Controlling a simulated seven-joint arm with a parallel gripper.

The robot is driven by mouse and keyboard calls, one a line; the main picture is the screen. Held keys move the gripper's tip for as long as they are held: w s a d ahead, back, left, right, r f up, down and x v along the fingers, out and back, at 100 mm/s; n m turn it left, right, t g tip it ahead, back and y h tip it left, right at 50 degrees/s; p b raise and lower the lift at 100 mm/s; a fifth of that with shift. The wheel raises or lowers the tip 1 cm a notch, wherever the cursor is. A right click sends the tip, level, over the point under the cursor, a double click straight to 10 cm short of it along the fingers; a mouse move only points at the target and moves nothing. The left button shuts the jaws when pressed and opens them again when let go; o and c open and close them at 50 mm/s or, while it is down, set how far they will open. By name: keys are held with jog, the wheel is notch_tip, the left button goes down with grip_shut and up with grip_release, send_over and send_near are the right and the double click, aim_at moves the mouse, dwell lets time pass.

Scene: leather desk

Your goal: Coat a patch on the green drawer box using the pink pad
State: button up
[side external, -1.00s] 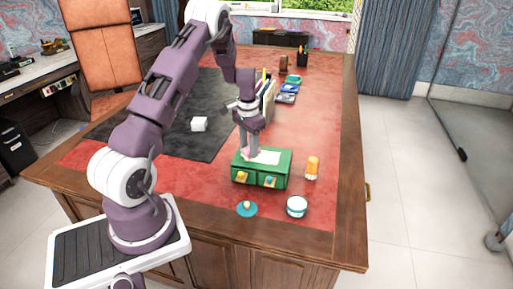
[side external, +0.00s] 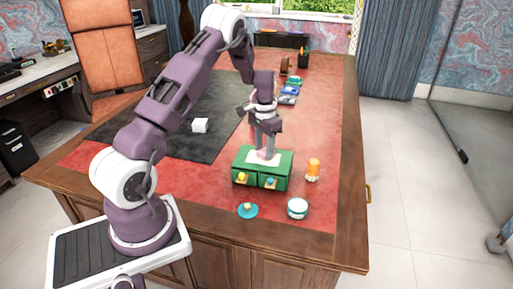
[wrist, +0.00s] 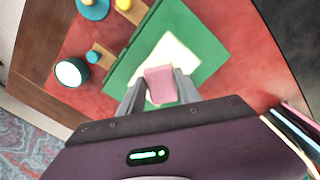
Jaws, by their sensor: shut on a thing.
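The green drawer box (side external: 241,176) stands near the front of the desk, with a yellow knob on its left drawer and a teal knob on its right. A pale cream patch (side external: 252,159) covers part of its top; it also shows in the wrist view (wrist: 178,52). My gripper (side external: 265,154) points down over the box top, shut on the pink pad (wrist: 159,83). In the wrist view the pad overlaps the patch near its edge. I cannot tell whether it touches the surface.
An orange-topped bottle (side external: 313,169) stands close to the box's right side. A white and teal jar (side external: 297,208) and a teal disc (side external: 247,211) sit in front. Items line the desk behind the box.

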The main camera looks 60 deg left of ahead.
jog(key=w+d, duration=0.3)
jog(key=shift+w+d, duration=0.15)
jog(key=shift+w, duration=0.1)
jog(key=shift+s+a, duration=1.9)
jog(key=shift+s, duration=0.15)
jog(key=shift+s+a, duration=1.85)
jog(key=shift+s, duration=0.15)
jog(key=shift+s+a+r, duration=0.1)
jog(key=shift+a+r, duration=0.05)
notch_tip(320, 180, up, 8)
